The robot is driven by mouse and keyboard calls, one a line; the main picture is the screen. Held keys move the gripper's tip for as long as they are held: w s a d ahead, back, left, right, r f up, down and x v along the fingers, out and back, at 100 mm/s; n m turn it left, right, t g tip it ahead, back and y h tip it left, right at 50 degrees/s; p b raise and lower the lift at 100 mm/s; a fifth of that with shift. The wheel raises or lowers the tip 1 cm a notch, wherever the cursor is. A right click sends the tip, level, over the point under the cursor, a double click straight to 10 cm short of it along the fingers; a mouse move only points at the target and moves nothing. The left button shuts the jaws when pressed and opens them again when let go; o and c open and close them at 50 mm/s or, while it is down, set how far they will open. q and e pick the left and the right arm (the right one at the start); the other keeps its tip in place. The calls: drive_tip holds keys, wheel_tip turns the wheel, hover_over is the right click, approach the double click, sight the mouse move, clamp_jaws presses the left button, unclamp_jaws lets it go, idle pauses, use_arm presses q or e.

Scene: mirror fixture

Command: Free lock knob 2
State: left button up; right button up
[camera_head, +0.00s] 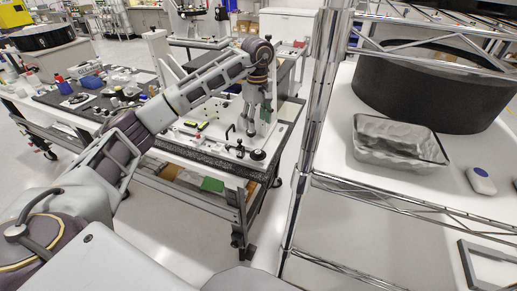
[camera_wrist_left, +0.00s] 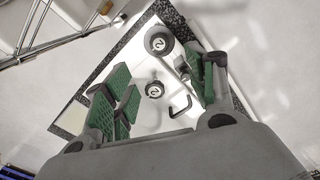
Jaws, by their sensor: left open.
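My left gripper (camera_head: 258,120) is at the end of my left arm, above the fixture plate (camera_head: 214,146) on the cart's right end. In the left wrist view its green-padded fingers (camera_wrist_left: 168,88) stand wide apart with nothing between the pads. Two round black knobs with pale marked centres show there: a larger one (camera_wrist_left: 158,41) and a smaller one (camera_wrist_left: 154,89). Both marks look like a 2. The smaller knob lies in line with the gap between the fingers, apart from them. In the head view a black knob (camera_head: 257,155) sits near the plate's front right corner. My right gripper is out of view.
A bent black handle (camera_wrist_left: 181,106) rises beside the smaller knob. Dark stone edging (camera_wrist_left: 125,40) borders the plate. Small parts lie on the cart's left side.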

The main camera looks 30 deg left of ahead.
sight(258, 151)
use_arm(q)
wheel_tip(258, 151, down, 14)
drive_tip(key=p, duration=0.2)
drive_tip(key=shift+p, duration=0.3)
idle(0.6)
drive_tip(key=shift+c, duration=0.5)
drive_tip(key=c, duration=0.9)
